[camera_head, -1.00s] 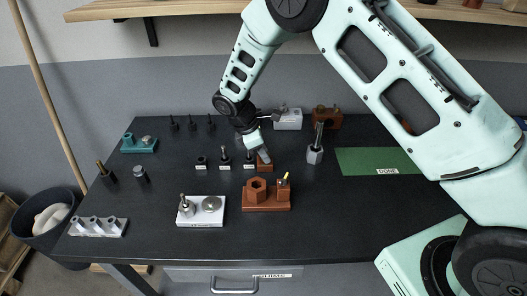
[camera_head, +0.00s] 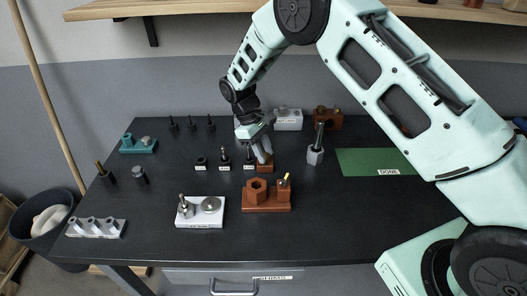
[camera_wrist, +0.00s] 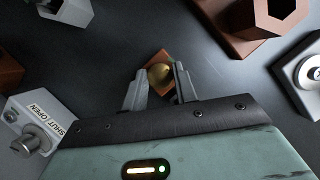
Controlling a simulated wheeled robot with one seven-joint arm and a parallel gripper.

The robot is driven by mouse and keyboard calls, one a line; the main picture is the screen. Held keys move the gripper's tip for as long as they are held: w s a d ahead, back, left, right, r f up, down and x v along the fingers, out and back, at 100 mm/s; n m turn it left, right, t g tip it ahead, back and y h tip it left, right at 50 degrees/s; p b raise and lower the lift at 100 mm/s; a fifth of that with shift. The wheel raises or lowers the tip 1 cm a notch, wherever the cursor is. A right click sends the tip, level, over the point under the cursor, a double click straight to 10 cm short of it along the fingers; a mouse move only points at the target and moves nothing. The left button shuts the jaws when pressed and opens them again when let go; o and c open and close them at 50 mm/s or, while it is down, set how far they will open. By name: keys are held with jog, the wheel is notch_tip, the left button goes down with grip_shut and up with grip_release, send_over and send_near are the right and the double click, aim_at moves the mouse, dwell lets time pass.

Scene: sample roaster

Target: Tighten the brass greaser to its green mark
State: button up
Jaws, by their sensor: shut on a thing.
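The brass greaser (camera_wrist: 160,74) shows in the wrist view as a small rounded brass cap over a copper-brown block (camera_wrist: 150,62). My gripper (camera_wrist: 161,72) has one finger on each side of the cap and is shut on it. In the head view my gripper (camera_head: 263,157) points down at the small brown block (camera_head: 265,168) near the middle of the bench, and hides the greaser there. I cannot make out the green mark in either view.
In front stand a brown fixture (camera_head: 266,204) with a hexagonal socket and a white block (camera_head: 213,220) with metal parts. Small black stands lie to the left.

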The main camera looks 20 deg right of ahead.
dwell(0.3)
jog(key=o, duration=1)
jog(key=shift+c, duration=0.2)
jog(key=b+v, duration=0.2)
jog(key=v, duration=1)
jog(key=shift+w, duration=0.1)
